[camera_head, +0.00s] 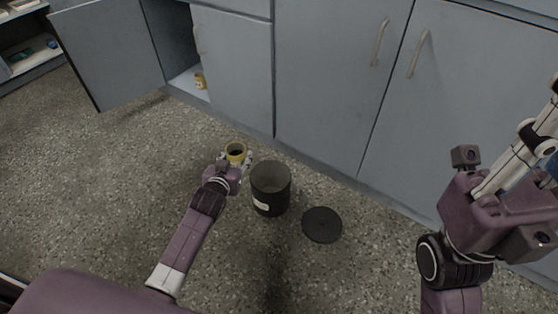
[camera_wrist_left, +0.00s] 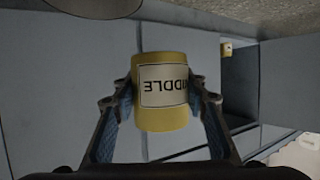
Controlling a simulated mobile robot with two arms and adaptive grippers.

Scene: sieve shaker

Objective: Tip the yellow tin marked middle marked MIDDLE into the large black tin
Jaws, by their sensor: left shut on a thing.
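The yellow tin (camera_head: 236,150) is held by my left gripper (camera_head: 238,160), just left of and close to the large black tin's rim in the head view. Its opening faces up toward the head camera and looks dark inside. In the left wrist view the yellow tin (camera_wrist_left: 164,118) sits between both fingers, its white label reading "IDDLE" upside down. The large black tin (camera_head: 271,190) stands open on the floor; a part of its dark rim (camera_wrist_left: 92,6) seems to show at the wrist view's top. My right arm is at the right; its fingertips are not clearly visible.
A black round lid (camera_head: 322,225) lies flat on the floor right of the black tin. Another small yellow tin (camera_head: 201,81) stands inside the open cupboard (camera_head: 184,80). Blue-grey cabinets (camera_head: 330,90) line the back. Speckled floor is clear at the left.

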